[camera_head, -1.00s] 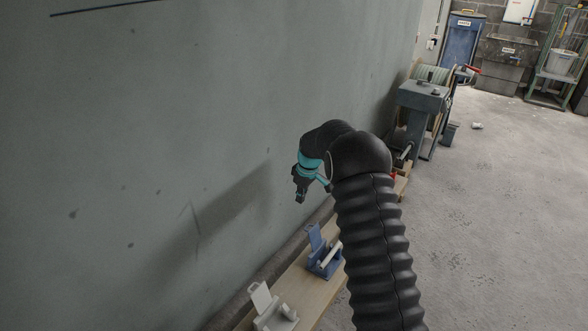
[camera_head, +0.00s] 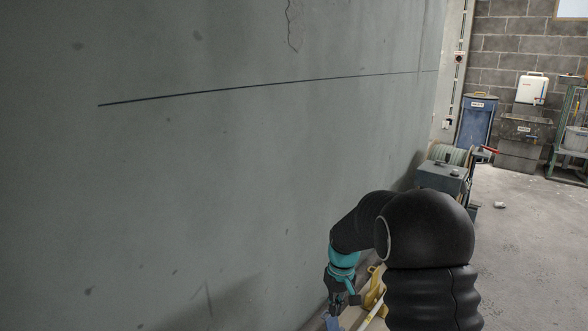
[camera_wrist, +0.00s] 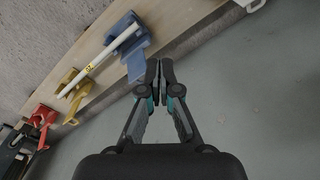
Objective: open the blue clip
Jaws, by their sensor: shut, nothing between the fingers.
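The blue clip (camera_wrist: 125,34) sits on a wooden board in the wrist view. A white rod (camera_wrist: 98,60) lies across its body. Its flat blue flap (camera_wrist: 138,67) stands out away from the rod, so the clip looks open. In the head view only a bit of the blue clip (camera_head: 332,323) shows at the bottom edge, below my gripper (camera_head: 337,306). In the wrist view my gripper (camera_wrist: 160,68) is shut and empty. Its tips are beside the flap, to its right in the picture; I cannot tell if they touch.
A yellow clip (camera_wrist: 70,84) and a red clip (camera_wrist: 42,115) sit farther along the board (camera_wrist: 95,30). The wall (camera_head: 250,180) runs close along the board. A grey machine with a reel (camera_head: 445,176) stands beyond. The floor at the right is open.

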